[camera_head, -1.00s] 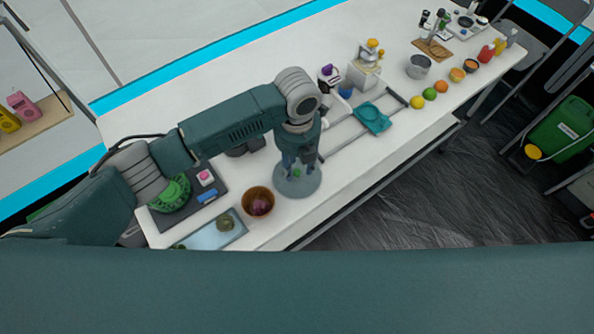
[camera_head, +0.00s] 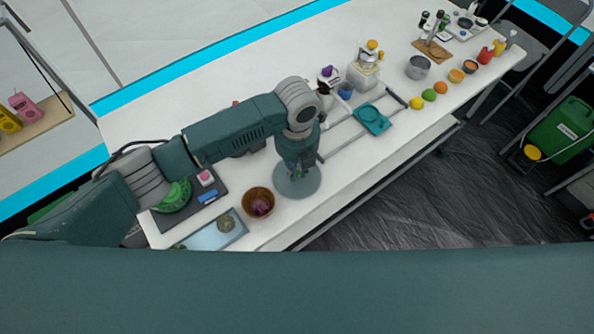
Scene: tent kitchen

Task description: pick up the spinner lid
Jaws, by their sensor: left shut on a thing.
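The spinner lid (camera_head: 298,189) is a round, grey-teal, see-through disc on the white table, near its front edge. My left gripper (camera_head: 296,172) points down over its middle and is shut on it. The fingers and the wrist above them hide the lid's centre and its knob. I cannot tell any gap between the lid and the table. My right gripper is not in view.
A brown bowl (camera_head: 258,203) with a purple onion stands just left of the lid. A blue-grey board (camera_head: 207,238) lies further left. A teal tray (camera_head: 372,119) on rails is to the right, with fruit (camera_head: 417,103) beyond it.

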